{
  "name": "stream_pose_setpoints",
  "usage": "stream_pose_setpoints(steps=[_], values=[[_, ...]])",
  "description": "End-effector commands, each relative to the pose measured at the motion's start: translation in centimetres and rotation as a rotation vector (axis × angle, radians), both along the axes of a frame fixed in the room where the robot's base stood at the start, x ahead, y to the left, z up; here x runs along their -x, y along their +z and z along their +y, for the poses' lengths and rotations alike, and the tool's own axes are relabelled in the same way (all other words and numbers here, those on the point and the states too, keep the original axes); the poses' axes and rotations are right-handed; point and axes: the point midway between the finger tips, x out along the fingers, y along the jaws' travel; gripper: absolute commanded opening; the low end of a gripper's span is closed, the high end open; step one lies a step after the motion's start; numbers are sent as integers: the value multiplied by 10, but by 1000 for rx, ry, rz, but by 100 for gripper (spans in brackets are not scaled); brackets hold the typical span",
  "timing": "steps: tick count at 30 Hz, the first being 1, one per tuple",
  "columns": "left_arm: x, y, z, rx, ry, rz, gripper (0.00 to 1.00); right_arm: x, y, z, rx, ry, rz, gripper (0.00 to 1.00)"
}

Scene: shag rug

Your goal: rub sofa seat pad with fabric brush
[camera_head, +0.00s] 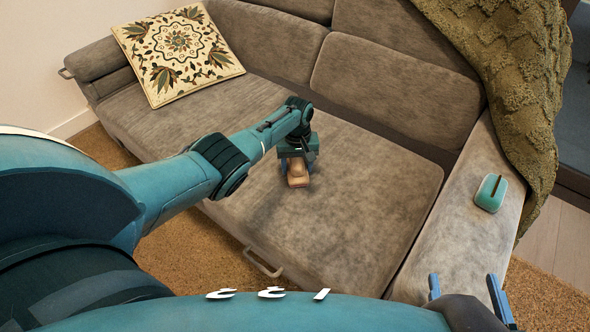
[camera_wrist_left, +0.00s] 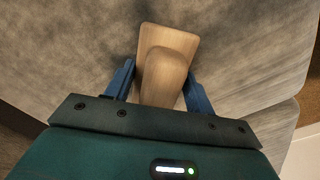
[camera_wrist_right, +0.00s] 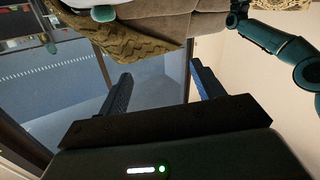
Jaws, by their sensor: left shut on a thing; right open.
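The sofa seat pad (camera_head: 385,180) is grey-brown, with darker patches on its surface. The fabric brush (camera_head: 297,174) has a pale wooden body and is on the pad, near the middle of the sofa. In the left wrist view the brush (camera_wrist_left: 165,75) shows its wooden back and rounded grip; its bristles are hidden underneath. My left gripper (camera_head: 296,165) is shut on the brush's grip, with a blue finger on each side. My right gripper (camera_head: 466,288) is open and empty, in front of the sofa's right arm; its spread fingers also show in the right wrist view (camera_wrist_right: 160,88).
A patterned cushion (camera_head: 178,52) lies at the sofa's left end. A green throw (camera_head: 515,80) hangs over the right back corner. A small teal object (camera_head: 491,193) with a dark slot lies on the right armrest (camera_head: 455,215). A brown rug (camera_head: 200,255) covers the floor in front.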

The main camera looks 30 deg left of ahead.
Motion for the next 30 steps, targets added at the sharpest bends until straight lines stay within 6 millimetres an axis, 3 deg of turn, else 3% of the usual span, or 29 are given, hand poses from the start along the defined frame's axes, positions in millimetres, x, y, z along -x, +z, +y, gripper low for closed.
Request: stream_pose_setpoints(steps=[9,19,30], values=[[0,1,0,0,0,-1,36,0,-4,-2,2,-8,35,67],[0,39,0,0,0,-1,36,9,0,-9,14,-34,274,67],[0,62,0,0,0,-1,36,17,19,-18,-45,-68,314,67]])
